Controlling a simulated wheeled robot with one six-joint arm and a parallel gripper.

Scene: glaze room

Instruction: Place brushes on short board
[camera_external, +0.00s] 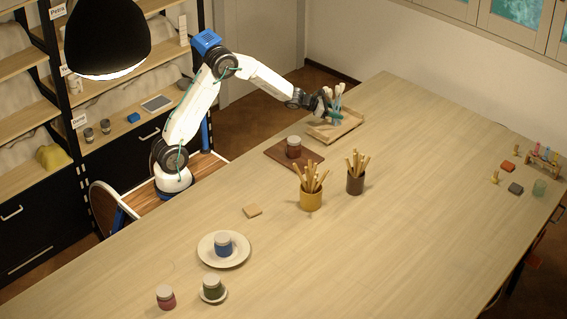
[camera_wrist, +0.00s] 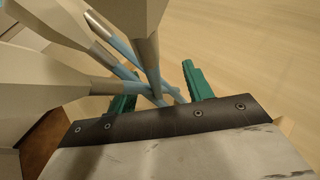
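A bunch of brushes (camera_external: 338,95) with pale heads and light-blue handles stands heads up at the far left part of the table. The brushes show large in the wrist view (camera_wrist: 150,75), their handles converging near my gripper. My gripper (camera_external: 328,106) is at the bunch, low over a light wooden tray. Its green fingers (camera_wrist: 160,95) are apart, with blue handles between or just in front of them. Whether they press on the handles is unclear; the lower ends are hidden. A short dark brown board (camera_external: 311,161) lies nearer, carrying a dark red jar with a pale lid (camera_external: 293,147).
The light wooden tray (camera_external: 350,125) lies under the bunch. A yellow cup (camera_external: 311,201) and a brown cup (camera_external: 355,184) hold wooden tools. A plate (camera_external: 208,249) carries a blue jar. Small items stand at the far right. The table's middle right is clear.

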